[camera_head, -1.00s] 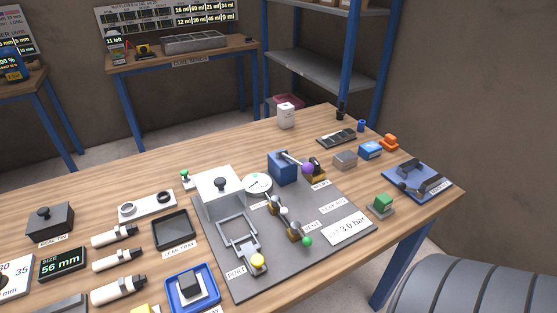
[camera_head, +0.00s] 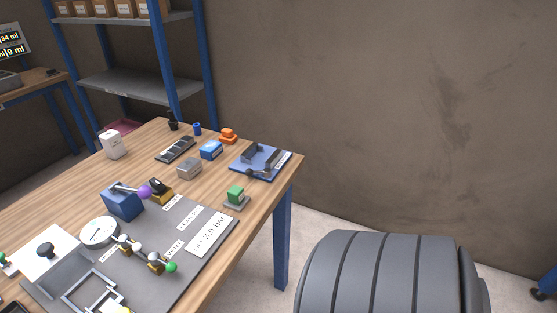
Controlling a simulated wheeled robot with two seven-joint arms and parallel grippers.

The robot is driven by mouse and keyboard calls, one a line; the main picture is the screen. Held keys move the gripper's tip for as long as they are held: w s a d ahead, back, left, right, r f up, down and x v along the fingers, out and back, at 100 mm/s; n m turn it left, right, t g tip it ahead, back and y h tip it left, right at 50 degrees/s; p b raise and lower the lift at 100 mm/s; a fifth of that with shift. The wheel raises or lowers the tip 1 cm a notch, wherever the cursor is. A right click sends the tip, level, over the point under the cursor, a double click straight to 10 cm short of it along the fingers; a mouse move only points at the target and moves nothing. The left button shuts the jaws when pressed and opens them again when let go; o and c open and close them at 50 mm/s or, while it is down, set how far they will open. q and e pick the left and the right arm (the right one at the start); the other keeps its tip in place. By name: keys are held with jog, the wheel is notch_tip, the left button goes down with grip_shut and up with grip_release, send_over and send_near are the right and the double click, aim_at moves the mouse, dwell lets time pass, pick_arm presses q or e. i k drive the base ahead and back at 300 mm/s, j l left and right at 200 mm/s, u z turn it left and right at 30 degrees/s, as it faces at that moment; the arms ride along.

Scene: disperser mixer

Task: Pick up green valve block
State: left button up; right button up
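The green valve block (camera_head: 235,194) sits on a small grey base (camera_head: 237,204) near the right edge of the wooden table, beside the grey mat's right side. It is fully visible, and nothing is touching it from above. Neither of my grippers is in view.
The blue tray (camera_head: 240,163) with grey parts lies behind the block at the table corner. A grey box (camera_head: 188,168), a blue box (camera_head: 211,150) and an orange part (camera_head: 228,135) stand behind it. The grey mat (camera_head: 165,291) holds a levered assembly. A large grey ribbed shape (camera_head: 385,275) fills the lower right.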

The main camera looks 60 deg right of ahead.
aim_at(237, 200)
jog(key=l+z, duration=0.1)
jog(key=z, duration=0.3)
jog(key=l+z, duration=0.1)
jog(key=z, duration=0.25)
jog(key=l+z, duration=0.1)
jog(key=z, duration=0.3)
jog(key=l+z, duration=0.1)
jog(key=z, duration=0.3)
jog(key=k, duration=0.05)
